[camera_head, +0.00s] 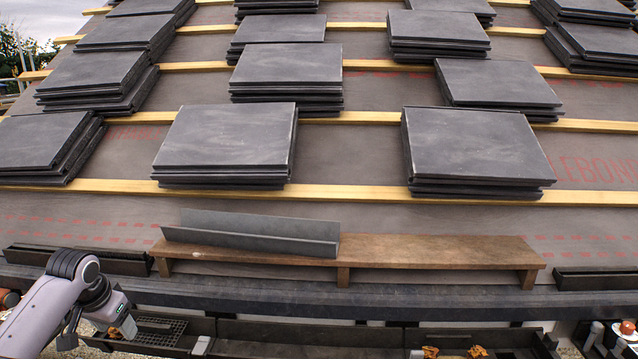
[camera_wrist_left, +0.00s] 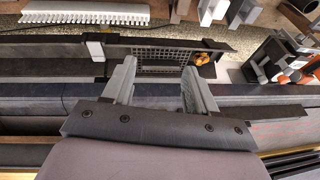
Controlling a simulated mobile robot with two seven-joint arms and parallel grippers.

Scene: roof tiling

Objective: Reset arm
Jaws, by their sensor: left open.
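My left gripper (camera_head: 125,326) is at the lower left of the head view, at the end of my grey arm. It points down and right over the black gutter trough at the roof's lower edge. In the left wrist view its two grey fingers (camera_wrist_left: 160,85) stand apart with nothing between them. A dark grid tray (camera_wrist_left: 165,56) and the trough show beyond the fingertips. I cannot make out my right gripper in either view.
A wooden bench (camera_head: 430,252) carries a grey angled metal piece (camera_head: 250,233), right of my left arm. Stacks of dark tiles (camera_head: 229,138) rest on the yellow battens (camera_head: 340,193) above. A black gutter (camera_head: 300,300) runs along the lower edge, with clutter below it.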

